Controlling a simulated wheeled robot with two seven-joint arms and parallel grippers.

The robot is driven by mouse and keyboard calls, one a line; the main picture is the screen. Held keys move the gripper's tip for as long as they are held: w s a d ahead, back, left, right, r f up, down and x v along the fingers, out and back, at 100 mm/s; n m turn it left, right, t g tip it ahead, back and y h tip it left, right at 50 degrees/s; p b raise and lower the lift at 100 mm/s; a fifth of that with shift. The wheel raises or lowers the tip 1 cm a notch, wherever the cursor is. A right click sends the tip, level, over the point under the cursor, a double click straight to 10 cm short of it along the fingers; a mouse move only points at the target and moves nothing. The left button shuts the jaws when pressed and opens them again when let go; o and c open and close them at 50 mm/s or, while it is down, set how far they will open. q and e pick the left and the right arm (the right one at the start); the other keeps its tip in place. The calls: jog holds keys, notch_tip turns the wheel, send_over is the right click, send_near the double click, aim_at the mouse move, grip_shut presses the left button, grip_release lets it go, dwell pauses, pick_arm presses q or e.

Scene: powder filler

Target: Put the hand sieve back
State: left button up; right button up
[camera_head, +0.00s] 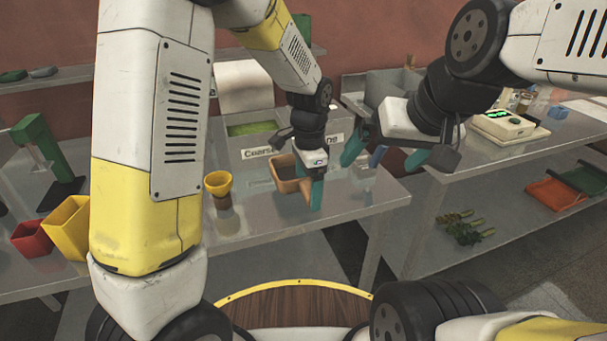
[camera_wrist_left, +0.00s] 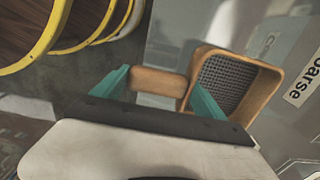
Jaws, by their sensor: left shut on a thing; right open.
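The hand sieve (camera_wrist_left: 228,80) has a square wooden frame, a dark mesh and a short wooden handle. My left gripper (camera_wrist_left: 160,85) is shut on its handle, with a teal finger at either side. In the head view the sieve (camera_head: 286,172) is over the grey table, in front of a grey bin with a label reading "Coarse" (camera_head: 262,152). My left gripper (camera_head: 314,190) points down there. I cannot tell whether the sieve touches the table. My right gripper (camera_head: 385,155) is open and empty, to the right of the left one.
A yellow funnel-topped container (camera_head: 218,184) stands left of the sieve. Yellow (camera_head: 70,228) and red (camera_head: 33,238) bins sit further left, near a green stand (camera_head: 38,145). A scale (camera_head: 503,126) is on the right table (camera_head: 560,135). The table's front right is clear.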

aim_at(305, 178)
pick_arm(q)
jog(key=w, duration=0.5)
jog(key=shift+a+f, duration=0.3)
jog(key=shift+s+f, duration=0.1)
jog(key=shift+f, duration=1.6)
jog(key=shift+f, duration=0.2)
jog(key=o, duration=1.6)
jog(key=shift+c, duration=0.2)
jog(key=shift+r, duration=0.1)
